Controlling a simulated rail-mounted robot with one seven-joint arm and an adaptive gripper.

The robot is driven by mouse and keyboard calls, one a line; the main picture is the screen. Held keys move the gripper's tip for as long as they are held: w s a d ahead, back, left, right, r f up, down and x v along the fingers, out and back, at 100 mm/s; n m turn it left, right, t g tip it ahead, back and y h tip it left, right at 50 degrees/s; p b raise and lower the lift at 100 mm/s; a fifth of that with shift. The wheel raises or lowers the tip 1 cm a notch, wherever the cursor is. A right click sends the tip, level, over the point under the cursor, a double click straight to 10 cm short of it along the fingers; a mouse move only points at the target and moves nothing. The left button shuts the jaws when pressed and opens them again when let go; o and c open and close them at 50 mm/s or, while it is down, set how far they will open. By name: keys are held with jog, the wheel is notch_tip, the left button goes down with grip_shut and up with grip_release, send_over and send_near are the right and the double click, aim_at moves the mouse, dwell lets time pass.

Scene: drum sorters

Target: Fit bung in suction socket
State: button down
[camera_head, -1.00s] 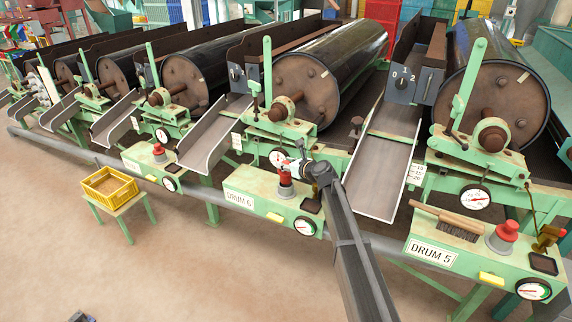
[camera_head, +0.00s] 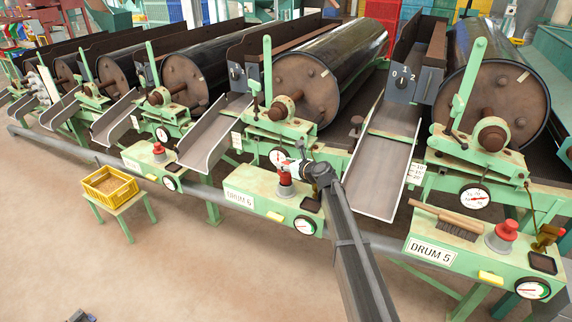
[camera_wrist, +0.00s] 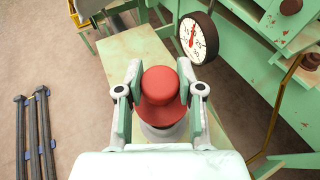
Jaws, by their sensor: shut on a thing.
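The red bung (camera_wrist: 160,88) is between the two fingers of my gripper (camera_wrist: 161,92) in the wrist view, and the fingers are shut on it. The grey suction socket (camera_wrist: 163,133) shows right under the bung. In the head view the red bung (camera_head: 283,176) and the pale socket (camera_head: 286,190) are at the DRUM 6 panel (camera_head: 262,206), with my gripper (camera_head: 287,169) at the bung from behind. The bung appears upright on the socket. How deep it sits is hidden by the fingers.
A dial gauge (camera_wrist: 198,38) stands close to the right finger in the wrist view. A second gauge (camera_head: 305,226) is on the panel's right end. The DRUM 5 panel has a similar red bung (camera_head: 508,230) and a brush (camera_head: 447,219). A yellow crate (camera_head: 110,185) stands on a stool.

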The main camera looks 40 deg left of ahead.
aim_at(288, 174)
jog(key=shift+f+b, duration=1)
jog(key=shift+f, duration=1.35)
jog(key=c, duration=0.7)
grip_release()
jog(key=shift+o, duration=0.2)
notch_tip(288, 174, up, 10)
jog(key=shift+r, duration=0.1)
